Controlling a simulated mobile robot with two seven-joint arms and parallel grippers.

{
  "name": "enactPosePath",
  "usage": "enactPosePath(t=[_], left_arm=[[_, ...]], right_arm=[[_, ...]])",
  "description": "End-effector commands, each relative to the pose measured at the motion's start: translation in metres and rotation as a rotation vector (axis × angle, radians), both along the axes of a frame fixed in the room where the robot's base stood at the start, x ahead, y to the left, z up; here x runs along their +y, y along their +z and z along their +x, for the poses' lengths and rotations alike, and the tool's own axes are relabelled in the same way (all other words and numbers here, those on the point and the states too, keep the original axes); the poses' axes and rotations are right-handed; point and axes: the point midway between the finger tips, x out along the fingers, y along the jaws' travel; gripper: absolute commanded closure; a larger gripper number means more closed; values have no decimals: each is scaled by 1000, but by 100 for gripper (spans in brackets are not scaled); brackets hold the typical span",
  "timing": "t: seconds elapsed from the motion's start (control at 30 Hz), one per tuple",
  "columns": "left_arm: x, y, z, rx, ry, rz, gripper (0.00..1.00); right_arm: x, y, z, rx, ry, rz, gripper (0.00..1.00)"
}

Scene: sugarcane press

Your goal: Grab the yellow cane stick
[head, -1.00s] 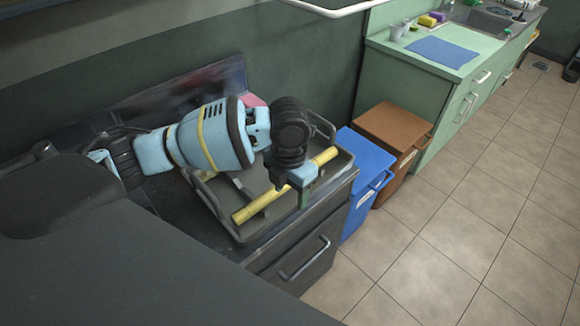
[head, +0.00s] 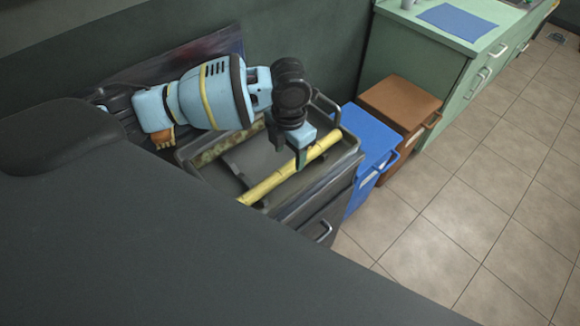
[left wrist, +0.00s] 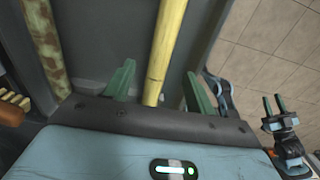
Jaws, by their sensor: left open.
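The yellow cane stick (head: 268,184) lies slanting in a grey tray (head: 352,150). My left gripper (head: 302,160) is over its upper part in the head view, pointing down. In the left wrist view the yellow cane stick (left wrist: 166,40) runs between the two green fingers of my left gripper (left wrist: 157,88), which stand apart with a gap on each side. Part of the stick is hidden behind the gripper. My right gripper (left wrist: 273,103) shows at the right of the left wrist view, its two fingers apart and empty.
A mottled green-brown stick (head: 228,146) lies at the tray's far side. A brown brush-like thing (left wrist: 12,102) is at the left wrist view's edge. Blue (head: 368,150) and brown (head: 400,100) bins stand right of the tray's cabinet. The tiled floor (head: 440,210) is clear.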

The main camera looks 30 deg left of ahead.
Motion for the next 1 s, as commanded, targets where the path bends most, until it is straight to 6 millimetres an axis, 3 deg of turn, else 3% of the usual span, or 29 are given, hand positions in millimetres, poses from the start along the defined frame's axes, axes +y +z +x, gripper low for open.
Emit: enactPosePath(t=[0.17, 0.5, 0.77, 1.0], left_arm=[[0, -8, 0, 1, 0, 0, 44], [0, -49, 2, -2, -1, 0, 44], [0, -51, 2, -3, -1, 0, 44], [0, -50, 2, -3, -1, 0, 74]], right_arm=[[0, 3, 4, -10, -1, 1, 64], [3, 5, 6, -13, -12, 10, 64], [4, 5, 6, -14, -12, 11, 64], [3, 5, 6, -14, -10, 8, 64]])
